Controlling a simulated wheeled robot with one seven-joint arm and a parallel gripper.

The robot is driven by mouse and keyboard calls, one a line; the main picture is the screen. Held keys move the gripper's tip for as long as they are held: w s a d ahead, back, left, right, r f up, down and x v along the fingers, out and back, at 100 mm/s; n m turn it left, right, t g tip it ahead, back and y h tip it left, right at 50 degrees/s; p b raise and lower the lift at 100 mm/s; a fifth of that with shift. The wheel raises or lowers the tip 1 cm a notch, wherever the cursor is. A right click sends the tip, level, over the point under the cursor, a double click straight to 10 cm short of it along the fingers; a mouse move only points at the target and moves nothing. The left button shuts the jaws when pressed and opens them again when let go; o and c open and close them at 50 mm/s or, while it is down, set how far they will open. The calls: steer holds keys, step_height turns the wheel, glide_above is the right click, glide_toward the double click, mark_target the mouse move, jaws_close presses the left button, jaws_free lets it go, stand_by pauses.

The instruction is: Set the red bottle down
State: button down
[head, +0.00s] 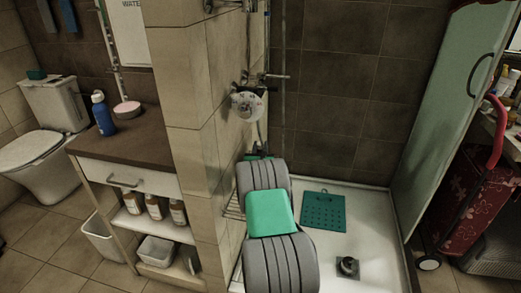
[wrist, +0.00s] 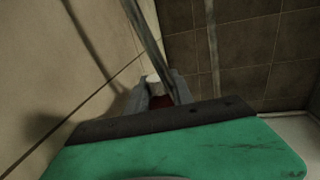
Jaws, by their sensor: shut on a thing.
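My gripper (wrist: 160,98) shows in the wrist view, beyond the green and dark wrist body. Its grey fingers are shut on the red bottle (wrist: 160,102). Only a small dark red patch of the bottle shows between the fingers, close to the tiled wall. The rest of the bottle is hidden, and I cannot tell whether it touches anything below. In the head view my arm reaches forward along the tiled partition, and it hides the fingers and the bottle.
A wire rack (head: 233,207) sits against the partition, partly behind my arm. The shower tray (head: 300,222) holds a green mat (head: 323,211) and a dark drain (head: 347,267). A counter with a blue bottle (head: 103,114) stands left.

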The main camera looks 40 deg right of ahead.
steer(key=shift+r, duration=0.2)
steer(key=shift+f, duration=0.2)
steer(key=c, duration=1.1)
jaws_free()
steer(key=shift+s, duration=0.1)
